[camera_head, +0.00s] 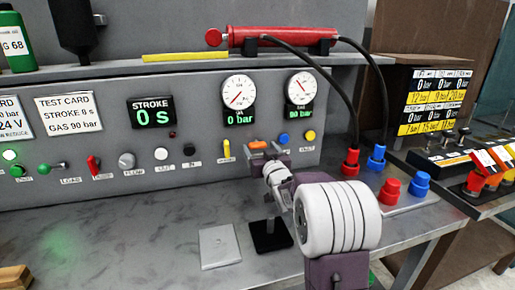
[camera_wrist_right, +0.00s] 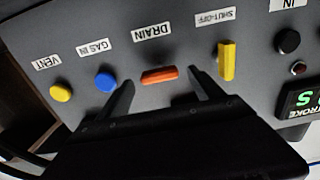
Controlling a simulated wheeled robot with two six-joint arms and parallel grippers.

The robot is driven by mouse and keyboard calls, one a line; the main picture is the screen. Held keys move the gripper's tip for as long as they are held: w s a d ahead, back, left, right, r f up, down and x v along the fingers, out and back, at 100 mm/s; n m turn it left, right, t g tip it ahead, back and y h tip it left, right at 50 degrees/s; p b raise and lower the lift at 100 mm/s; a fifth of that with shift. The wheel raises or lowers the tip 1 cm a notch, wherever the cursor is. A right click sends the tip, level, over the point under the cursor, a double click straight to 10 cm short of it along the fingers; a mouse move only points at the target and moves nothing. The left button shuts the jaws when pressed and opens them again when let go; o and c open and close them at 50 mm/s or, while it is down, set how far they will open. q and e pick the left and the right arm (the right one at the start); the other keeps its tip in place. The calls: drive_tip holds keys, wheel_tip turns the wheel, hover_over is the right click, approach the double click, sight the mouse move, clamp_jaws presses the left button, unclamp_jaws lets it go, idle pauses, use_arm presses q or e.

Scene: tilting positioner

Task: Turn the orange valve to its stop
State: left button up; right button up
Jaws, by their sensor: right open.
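The orange valve (camera_head: 258,146) is a small bar handle on the grey front panel, lying roughly level. In the right wrist view it shows as an orange bar (camera_wrist_right: 159,75) under the label DRAIN. My right gripper (camera_head: 268,160) is just in front of and below the valve in the head view. In the wrist view its two dark fingers (camera_wrist_right: 161,84) are apart, one on each side of the orange bar. Nothing is held, and I cannot tell whether the fingers touch the bar. My left gripper is not in view.
The yellow shut-off handle (camera_wrist_right: 227,60) is close beside one finger. The blue gas-in knob (camera_wrist_right: 105,82) and yellow vent knob (camera_wrist_right: 61,93) are on the other side. A black stand (camera_head: 270,238) is below my arm. The bench's left part is mostly clear.

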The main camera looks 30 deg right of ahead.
sight(259, 146)
drive_tip(key=x, duration=0.3)
drive_tip(key=shift+w, duration=0.2)
drive_tip(key=c, duration=1.4)
